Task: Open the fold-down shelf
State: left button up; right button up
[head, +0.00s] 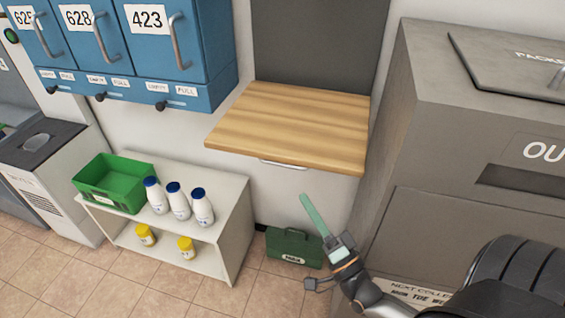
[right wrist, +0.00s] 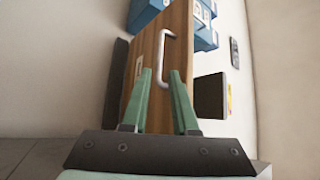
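The fold-down shelf (head: 290,125) is a light wooden board. In the head view it stands out level from the wall below a dark grey panel. A pale bar handle (head: 283,164) sits below its front edge. My right gripper (head: 305,199) is below and in front of the shelf, apart from the handle. In the right wrist view, its green fingers (right wrist: 161,72) are open with nothing held. There the handle (right wrist: 165,40) shows against the wooden board (right wrist: 145,65), just beyond the fingertips, its near end between them in the picture. My left gripper is out of view.
Blue numbered mailboxes (head: 150,45) hang left of the shelf. A low white rack (head: 235,215) holds a green crate (head: 115,185) and bottles. A large grey parcel box (head: 440,160) stands close on the right.

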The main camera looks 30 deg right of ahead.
jog(key=x, duration=1.1)
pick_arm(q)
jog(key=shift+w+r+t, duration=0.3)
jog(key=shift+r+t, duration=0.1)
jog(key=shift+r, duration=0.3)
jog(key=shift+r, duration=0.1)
pick_arm(e)
grip_shut()
dwell(0.4)
